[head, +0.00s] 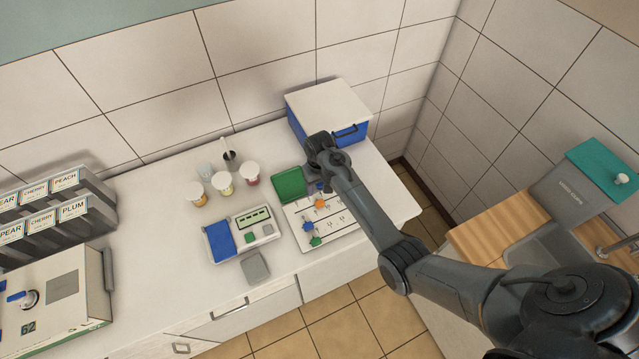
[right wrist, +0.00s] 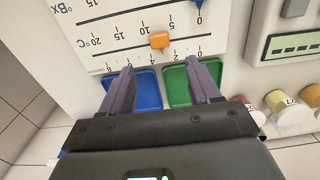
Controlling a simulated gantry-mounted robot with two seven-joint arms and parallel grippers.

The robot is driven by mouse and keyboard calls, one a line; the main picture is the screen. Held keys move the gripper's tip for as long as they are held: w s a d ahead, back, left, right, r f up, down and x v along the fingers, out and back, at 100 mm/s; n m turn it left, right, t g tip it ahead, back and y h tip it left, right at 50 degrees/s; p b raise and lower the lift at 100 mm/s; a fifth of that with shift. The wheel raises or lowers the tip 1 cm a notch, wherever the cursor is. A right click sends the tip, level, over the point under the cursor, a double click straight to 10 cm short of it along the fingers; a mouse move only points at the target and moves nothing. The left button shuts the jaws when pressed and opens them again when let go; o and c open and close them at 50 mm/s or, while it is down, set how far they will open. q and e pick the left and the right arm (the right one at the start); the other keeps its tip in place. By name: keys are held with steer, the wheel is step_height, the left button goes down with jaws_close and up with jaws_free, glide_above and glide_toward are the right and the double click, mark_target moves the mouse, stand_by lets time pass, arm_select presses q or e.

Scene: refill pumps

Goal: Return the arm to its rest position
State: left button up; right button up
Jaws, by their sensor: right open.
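My right arm reaches in from the lower right of the head view, over the white counter (head: 160,215). Its gripper (head: 318,187) is above the back edge of a white scale board (head: 342,224). In the right wrist view the two fingers of my right gripper (right wrist: 160,68) are apart, with nothing held between them. An orange slider (right wrist: 160,40) on the board lies just beyond the fingertips. A green tray (head: 289,184) is beside the gripper, and a blue tray (right wrist: 148,92) shows partly behind the fingers. My left gripper is not in view.
A blue box (head: 343,133) with a white lid stands close behind the gripper. Several small cups (head: 222,183) and a meter (head: 253,229) are to the left. A labelled rack (head: 50,212) is at far left. A sink (head: 570,250) is at right.

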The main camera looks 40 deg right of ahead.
steer(key=shift+r, duration=0.3)
